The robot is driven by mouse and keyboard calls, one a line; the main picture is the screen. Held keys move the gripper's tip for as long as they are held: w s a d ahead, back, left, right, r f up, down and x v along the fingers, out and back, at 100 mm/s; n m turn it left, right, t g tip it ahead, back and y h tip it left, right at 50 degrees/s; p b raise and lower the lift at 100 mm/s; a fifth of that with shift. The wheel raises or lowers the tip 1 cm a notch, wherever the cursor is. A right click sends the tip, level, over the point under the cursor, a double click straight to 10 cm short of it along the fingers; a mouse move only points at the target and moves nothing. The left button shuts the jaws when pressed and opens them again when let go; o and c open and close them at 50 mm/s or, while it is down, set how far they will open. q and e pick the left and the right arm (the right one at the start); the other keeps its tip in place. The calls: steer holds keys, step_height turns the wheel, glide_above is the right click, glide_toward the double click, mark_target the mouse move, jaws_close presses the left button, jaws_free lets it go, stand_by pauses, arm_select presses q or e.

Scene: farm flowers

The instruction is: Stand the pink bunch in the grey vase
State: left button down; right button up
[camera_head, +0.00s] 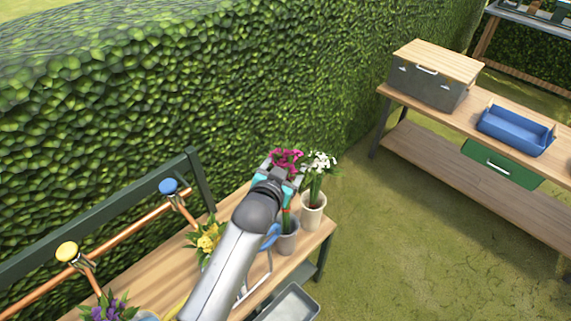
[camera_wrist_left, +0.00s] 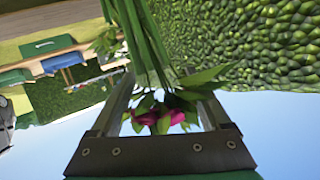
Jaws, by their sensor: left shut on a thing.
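The pink bunch (camera_head: 287,158) has magenta flowers, green leaves and long green stems with a red band. My left gripper (camera_head: 281,176) is shut on it, just below the flowers. The bunch is roughly upright, its stems pointing down toward the grey vase (camera_head: 288,243) near the bench's right end. My arm partly covers the vase, and I cannot tell whether the stem ends are inside its mouth. In the left wrist view, the stems run between the fingers (camera_wrist_left: 158,88), with the pink flowers (camera_wrist_left: 158,118) close to the palm. My right gripper is out of view.
A white pot (camera_head: 313,213) of white flowers stands close right of the vase. Yellow flowers (camera_head: 207,240) and purple flowers (camera_head: 110,310) are to the left on the bench (camera_head: 165,268). Copper pipes with a blue tap (camera_head: 168,186) and yellow tap (camera_head: 67,251) run behind.

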arm_select(q)
steer(key=shift+w+f+b, duration=0.1)
steer(key=shift+f+b, duration=3.05)
steer(key=shift+f, duration=1.25)
steer(key=shift+c, duration=0.9)
jaws_free()
steer(key=shift+o, duration=0.8)
steer(key=shift+f, duration=0.15)
